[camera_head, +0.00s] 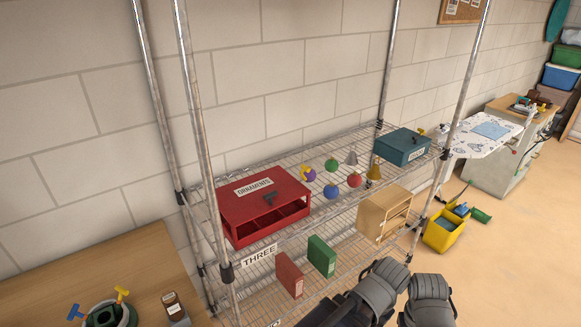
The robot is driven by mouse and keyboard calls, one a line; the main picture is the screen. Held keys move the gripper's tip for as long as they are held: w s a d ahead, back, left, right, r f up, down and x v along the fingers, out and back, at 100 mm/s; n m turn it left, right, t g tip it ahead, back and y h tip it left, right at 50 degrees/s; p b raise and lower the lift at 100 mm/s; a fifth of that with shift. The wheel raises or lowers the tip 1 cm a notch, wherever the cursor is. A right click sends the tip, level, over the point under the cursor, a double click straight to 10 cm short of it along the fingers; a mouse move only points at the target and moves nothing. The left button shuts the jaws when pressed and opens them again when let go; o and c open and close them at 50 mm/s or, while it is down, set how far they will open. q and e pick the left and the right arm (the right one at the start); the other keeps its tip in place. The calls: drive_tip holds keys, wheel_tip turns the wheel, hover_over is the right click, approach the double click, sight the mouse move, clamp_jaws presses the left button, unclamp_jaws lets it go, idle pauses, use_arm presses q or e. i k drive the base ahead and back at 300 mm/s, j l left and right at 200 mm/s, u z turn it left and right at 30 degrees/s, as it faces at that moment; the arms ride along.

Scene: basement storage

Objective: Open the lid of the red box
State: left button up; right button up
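The red box (238,232) stands on the upper wire shelf, towards its left end. Its flat red lid (240,205) lies over the top and looks closed. The lid carries a white "ORNAMENTS" label (253,187) and a small dark handle (271,198) near the front edge. Dark compartment-like openings show below the lid on the front side. Neither of my grippers can be made out. Only dark grey parts of my arms show at the bottom, apart from the box and in front of the shelf.
Several ornaments, including a red ball (354,180), lie right of the box. A teal box (402,147) stands farther right. The lower shelf holds a green binder (321,257), a red binder (289,275) and a wooden organiser (385,214). Metal posts (203,140) flank the shelf.

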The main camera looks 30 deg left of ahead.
sight(241, 201)
drive_tip(key=u, duration=1.3)
